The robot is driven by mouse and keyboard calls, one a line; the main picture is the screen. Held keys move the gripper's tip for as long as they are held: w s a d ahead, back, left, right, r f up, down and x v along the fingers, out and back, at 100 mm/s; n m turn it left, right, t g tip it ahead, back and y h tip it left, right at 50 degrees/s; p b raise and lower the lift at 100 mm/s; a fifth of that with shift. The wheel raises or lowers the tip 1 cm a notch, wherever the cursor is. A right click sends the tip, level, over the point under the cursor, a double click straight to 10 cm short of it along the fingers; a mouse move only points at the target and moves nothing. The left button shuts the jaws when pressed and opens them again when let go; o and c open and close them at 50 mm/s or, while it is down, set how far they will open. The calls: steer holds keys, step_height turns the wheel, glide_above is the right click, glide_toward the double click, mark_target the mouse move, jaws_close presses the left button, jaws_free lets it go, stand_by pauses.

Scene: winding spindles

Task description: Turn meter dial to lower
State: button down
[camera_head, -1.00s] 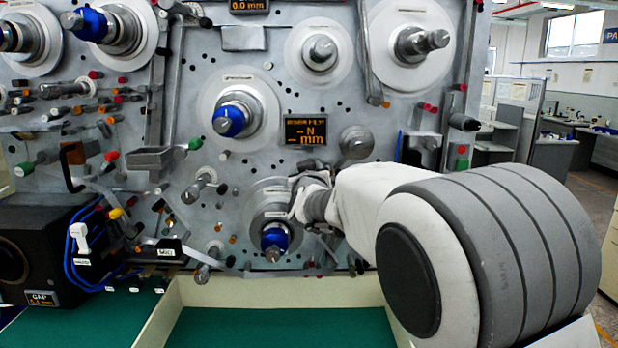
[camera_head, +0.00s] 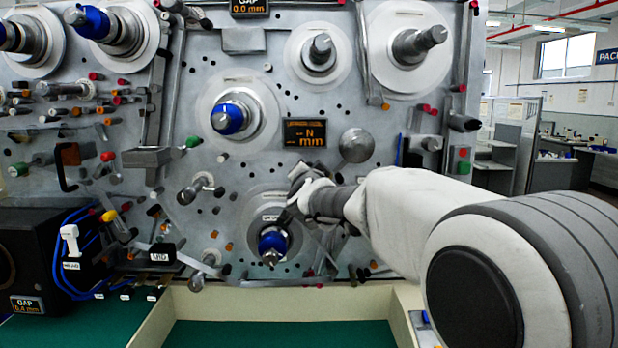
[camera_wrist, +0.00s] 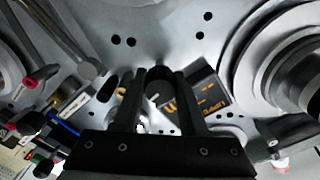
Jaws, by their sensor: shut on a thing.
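The meter display (camera_head: 305,133), a dark panel with orange text ending in "N" and "mm", is on the grey machine face. Its figures are not readable. It shows tilted in the wrist view (camera_wrist: 208,98). My gripper (camera_head: 298,187) is just below the display, against the panel. In the wrist view my gripper (camera_wrist: 161,76) has its two dark fingers on either side of a small dark grey round knob (camera_wrist: 158,89), next to the display, and is shut on it. The knob is hidden behind my gripper in the head view. Any mark on it is not visible.
A blue-tipped spindle (camera_head: 272,242) stands close below my gripper, and another (camera_head: 230,118) is up to the left. A grey round roller (camera_head: 356,145) is to the right. Several pegs and rods stick out at left. A green-floored tray (camera_head: 280,334) lies below.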

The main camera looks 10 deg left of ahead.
steer(key=m+b, duration=0.1)
steer(key=m, duration=0.2)
steer(key=shift+f+m+b, duration=0.1)
steer(key=shift+m+b, duration=0.2)
steer(key=shift+m, duration=0.1)
steer(key=shift+m+b, duration=0.75)
steer(key=shift+m, duration=1.15)
steer(key=shift+c, duration=2.2)
jaws_free()
steer(key=b+v, duration=0.1)
steer(key=v, duration=1.6)
steer(key=shift+s, duration=0.25)
